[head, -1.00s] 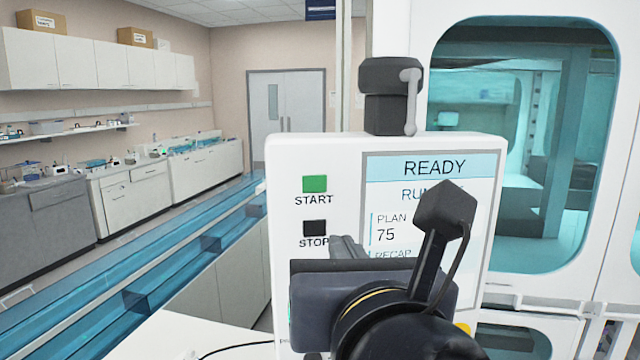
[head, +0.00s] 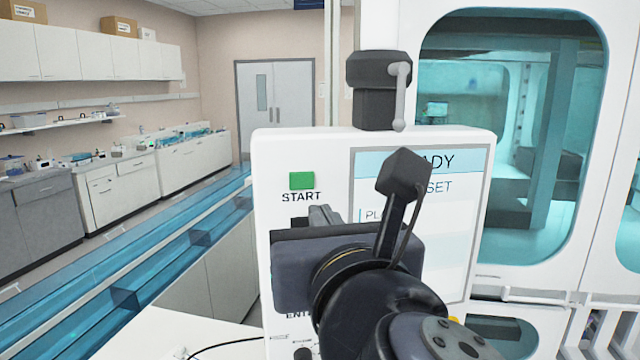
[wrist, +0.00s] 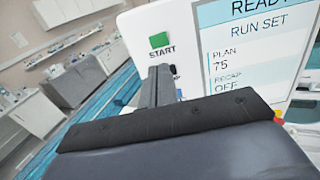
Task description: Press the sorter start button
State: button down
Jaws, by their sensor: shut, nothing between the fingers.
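The green START button (head: 301,180) is on the upper left of the white control panel (head: 268,235), above its START label. It also shows in the wrist view (wrist: 158,40), just beyond my fingertips. My gripper (head: 322,213) is shut and empty, in front of the panel and a little below the START button. In the wrist view my shut fingers (wrist: 160,72) point toward the panel just under the START label. I cannot tell whether they touch the panel. The STOP button is mostly hidden behind my gripper in the head view. The screen (wrist: 255,50) reads READY, RUN SET and PLAN 75.
A teal-windowed white cabinet (head: 620,150) stands right of the panel. A blue clear track (head: 150,265) runs along the left. White counters (head: 125,190) line the far left wall. A black cable (head: 230,346) lies at the panel's foot.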

aim_at(303, 181)
jog(key=p+x, duration=0.2)
jog(key=x, duration=0.9)
jog(key=shift+w+a, duration=0.1)
jog(key=shift+w, duration=0.1)
